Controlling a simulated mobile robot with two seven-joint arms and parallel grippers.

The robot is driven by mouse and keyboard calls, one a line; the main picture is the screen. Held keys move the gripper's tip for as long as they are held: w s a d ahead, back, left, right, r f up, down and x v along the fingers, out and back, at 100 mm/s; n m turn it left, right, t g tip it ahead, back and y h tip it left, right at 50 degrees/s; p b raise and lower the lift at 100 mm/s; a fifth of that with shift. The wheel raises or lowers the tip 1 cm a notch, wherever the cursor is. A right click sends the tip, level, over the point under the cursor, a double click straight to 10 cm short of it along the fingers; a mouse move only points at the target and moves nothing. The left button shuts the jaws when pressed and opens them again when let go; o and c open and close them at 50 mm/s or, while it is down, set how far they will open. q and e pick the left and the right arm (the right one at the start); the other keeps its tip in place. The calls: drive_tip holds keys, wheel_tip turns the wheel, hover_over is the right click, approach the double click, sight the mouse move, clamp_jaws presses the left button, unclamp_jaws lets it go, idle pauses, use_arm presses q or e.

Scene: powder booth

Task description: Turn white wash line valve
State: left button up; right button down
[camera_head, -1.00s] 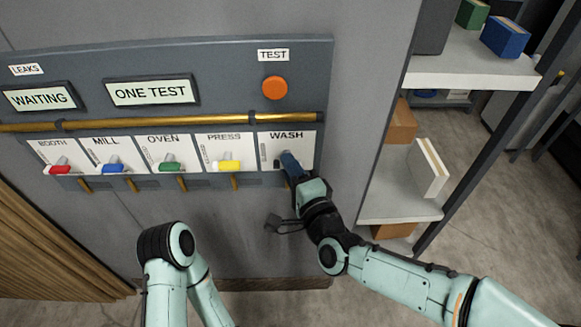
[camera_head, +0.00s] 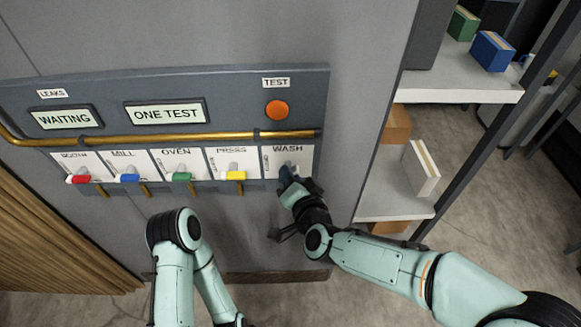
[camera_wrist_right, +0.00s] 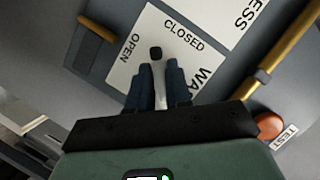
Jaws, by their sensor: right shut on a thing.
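The white WASH card (camera_head: 307,158) is at the right end of the grey valve panel (camera_head: 240,88) in the head view. My right gripper (camera_head: 287,174) is at this card and largely hides the valve there. In the wrist view the white valve handle (camera_wrist_right: 159,92) runs from a dark pivot down between the fingers of my right gripper (camera_wrist_right: 158,74), which is shut on it. The card (camera_wrist_right: 127,72) reads OPEN left of the pivot and CLOSED above and right of it. My left arm is low in the head view; its gripper is out of sight.
Red (camera_head: 78,179), blue (camera_head: 129,178), green (camera_head: 181,176) and yellow (camera_head: 235,175) handles sit left of the WASH card. A brass pipe (camera_head: 190,139) runs above, with an orange TEST button (camera_head: 277,110) higher up. A shelf (camera_head: 455,80) with boxes stands at the right.

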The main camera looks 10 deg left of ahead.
use_arm(q)
drive_tip(key=w+r+t+p, duration=0.1)
drive_tip(key=w+r+p, duration=0.6)
drive_tip(key=r, duration=0.4)
drive_tip(key=shift+r+p, duration=0.15)
drive_tip(key=shift+p, duration=0.6)
use_arm(e)
drive_tip(key=shift+a+r+n+h, duration=0.1)
drive_tip(key=shift+n+h, duration=1)
drive_tip(key=shift+n, duration=0.5)
drive_tip(key=shift+a+r+n+h, duration=0.1)
drive_tip(key=shift+n+h, duration=1)
drive_tip(key=shift+n, duration=0.5)
drive_tip(key=c, duration=1.2)
unclamp_jaws()
drive_tip(key=shift+o, duration=0.2)
use_arm(q)
drive_tip(key=shift+s+f+b, duration=0.55)
drive_tip(key=shift+s+f, duration=0.15)
use_arm(e)
drive_tip(key=v, duration=1.3)
drive_tip(key=shift+s+f, duration=0.15)
drive_tip(key=shift+s, duration=0.15)
